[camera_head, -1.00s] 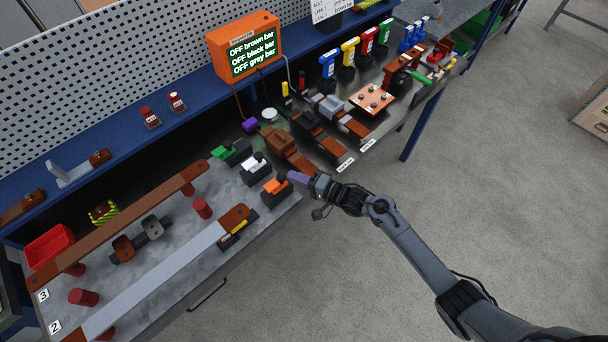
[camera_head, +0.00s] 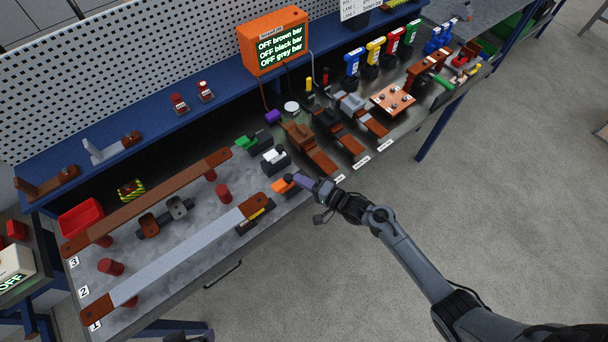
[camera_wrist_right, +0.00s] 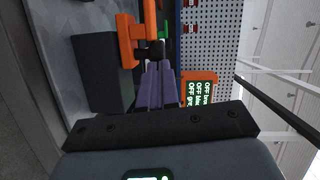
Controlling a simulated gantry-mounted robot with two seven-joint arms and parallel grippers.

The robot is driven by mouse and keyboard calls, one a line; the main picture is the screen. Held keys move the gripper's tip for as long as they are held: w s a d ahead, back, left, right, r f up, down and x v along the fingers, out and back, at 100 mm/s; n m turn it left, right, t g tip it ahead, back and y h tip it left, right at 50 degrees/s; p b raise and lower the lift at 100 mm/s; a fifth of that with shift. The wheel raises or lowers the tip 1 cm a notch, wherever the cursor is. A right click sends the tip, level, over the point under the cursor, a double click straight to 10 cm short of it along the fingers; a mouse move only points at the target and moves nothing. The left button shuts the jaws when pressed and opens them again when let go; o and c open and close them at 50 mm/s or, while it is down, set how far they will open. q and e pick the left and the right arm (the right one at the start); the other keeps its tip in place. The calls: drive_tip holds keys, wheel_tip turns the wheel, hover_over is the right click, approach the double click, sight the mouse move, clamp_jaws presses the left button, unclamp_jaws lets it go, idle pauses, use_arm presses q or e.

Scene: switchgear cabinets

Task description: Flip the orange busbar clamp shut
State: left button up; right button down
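The orange busbar clamp (camera_head: 280,187) sits on a black block near the front edge of the bench. In the right wrist view the clamp's orange part (camera_wrist_right: 127,42) stands beside the dark block (camera_wrist_right: 100,72), with an orange arm reaching up past a black knob (camera_wrist_right: 155,50). My right gripper (camera_head: 296,180) is at the clamp's right side. Its purple fingers (camera_wrist_right: 155,80) lie close together, with their tips at the black knob. They look shut, touching or very near the knob; a grip on it cannot be made out.
A white clamp (camera_head: 274,156) and a green clamp (camera_head: 250,143) stand behind the orange one. A long grey bar (camera_head: 180,255) lies to the left. An orange display box (camera_head: 274,42) stands on the shelf. Open floor lies right of the bench.

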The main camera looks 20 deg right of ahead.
drive_tip(key=w+d+v, duration=0.1)
drive_tip(key=d+v, duration=0.1)
drive_tip(key=v, duration=1)
drive_tip(key=shift+d, duration=0.5)
drive_tip(key=shift+s+r, duration=0.1)
